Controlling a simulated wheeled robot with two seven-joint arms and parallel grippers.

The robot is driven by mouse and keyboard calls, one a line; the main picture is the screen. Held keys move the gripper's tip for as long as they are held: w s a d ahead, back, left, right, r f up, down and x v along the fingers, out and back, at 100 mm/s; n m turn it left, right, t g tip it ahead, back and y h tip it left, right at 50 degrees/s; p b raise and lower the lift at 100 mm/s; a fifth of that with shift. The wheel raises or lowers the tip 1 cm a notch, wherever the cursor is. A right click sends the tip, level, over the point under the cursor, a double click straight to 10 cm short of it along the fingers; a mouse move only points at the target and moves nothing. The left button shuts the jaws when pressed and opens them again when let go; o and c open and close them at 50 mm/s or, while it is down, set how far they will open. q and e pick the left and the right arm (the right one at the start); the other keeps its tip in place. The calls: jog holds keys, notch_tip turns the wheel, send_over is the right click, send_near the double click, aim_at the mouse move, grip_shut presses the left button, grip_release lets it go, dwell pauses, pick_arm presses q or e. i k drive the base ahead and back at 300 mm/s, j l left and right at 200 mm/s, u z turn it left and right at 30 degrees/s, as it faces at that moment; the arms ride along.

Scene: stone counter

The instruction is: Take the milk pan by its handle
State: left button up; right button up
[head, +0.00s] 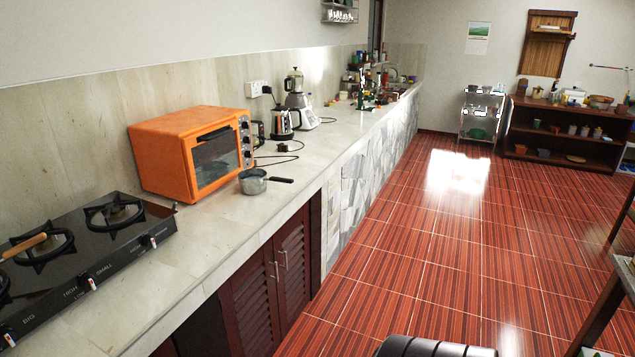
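The milk pan (252,184) is a small silver-grey pan standing upright on the stone counter (215,235), just in front of the orange toaster oven. Its dark handle (281,180) points to the right, toward the counter's front edge. Nothing is touching the handle. Neither of my grippers shows in the head view.
The orange oven (165,152) stands right behind the pan. A black gas stove (80,245) is at the left, with a wooden handle over it. A kettle (282,124) and blender (295,88) stand farther along. Red tiled floor (400,270) lies open beside the counter.

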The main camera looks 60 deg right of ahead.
aim_at(252, 181)
jog(key=z, duration=1.65)
jog(key=i+l, duration=0.15)
jog(key=i+u, duration=0.05)
jog(key=i, duration=0.05)
